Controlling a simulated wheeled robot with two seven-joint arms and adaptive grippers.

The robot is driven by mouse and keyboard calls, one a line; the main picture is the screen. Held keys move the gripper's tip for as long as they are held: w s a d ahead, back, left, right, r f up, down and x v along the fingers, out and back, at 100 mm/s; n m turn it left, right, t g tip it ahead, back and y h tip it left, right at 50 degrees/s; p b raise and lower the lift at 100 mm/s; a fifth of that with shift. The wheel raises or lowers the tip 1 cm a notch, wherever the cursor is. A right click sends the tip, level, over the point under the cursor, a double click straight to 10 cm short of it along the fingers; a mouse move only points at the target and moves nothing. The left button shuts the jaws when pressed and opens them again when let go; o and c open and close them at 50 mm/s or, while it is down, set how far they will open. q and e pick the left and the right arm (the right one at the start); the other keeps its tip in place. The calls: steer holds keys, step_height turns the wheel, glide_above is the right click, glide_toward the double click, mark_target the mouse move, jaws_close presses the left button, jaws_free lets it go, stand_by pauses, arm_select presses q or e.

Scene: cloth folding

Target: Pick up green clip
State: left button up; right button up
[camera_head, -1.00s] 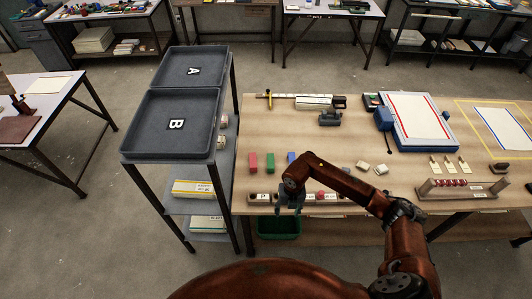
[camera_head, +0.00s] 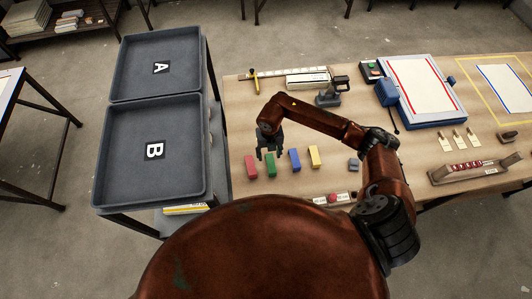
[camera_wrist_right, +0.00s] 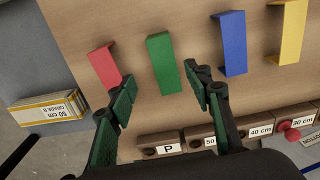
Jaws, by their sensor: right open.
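The green clip (camera_head: 270,168) lies on the wooden table, in a row between the red clip (camera_head: 250,168) and the blue clip (camera_head: 295,160). It also shows in the right wrist view (camera_wrist_right: 163,63), flat on the table. My right gripper (camera_head: 269,152) is above the far end of the green clip in the head view. In the right wrist view, its fingers (camera_wrist_right: 160,85) are spread on either side of the green clip's near end, open and empty. I cannot tell the height of the fingertips over the table. My left gripper is not in view.
The yellow clip (camera_head: 315,157) ends the row on the right. Trays A (camera_head: 118,75) and B (camera_head: 110,155) stand left of the table (camera_head: 240,110). A labelled wooden rack (camera_wrist_right: 185,139) lies on the near side of the clips, with a red knob (camera_wrist_right: 291,132).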

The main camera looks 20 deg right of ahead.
mark_target(271, 163)
steer(key=f, duration=0.3)
steer(key=shift+s+f+p, duration=0.1)
steer(key=shift+s+p, duration=0.15)
steer(key=shift+p, duration=0.1)
steer(key=f, duration=0.2)
steer(key=f+p, duration=0.1)
steer(key=f, duration=0.1)
steer(key=shift+s+d, duration=0.2)
steer(key=shift+s, duration=0.05)
steer(key=shift+f, duration=0.15)
steer(key=c, duration=0.8)
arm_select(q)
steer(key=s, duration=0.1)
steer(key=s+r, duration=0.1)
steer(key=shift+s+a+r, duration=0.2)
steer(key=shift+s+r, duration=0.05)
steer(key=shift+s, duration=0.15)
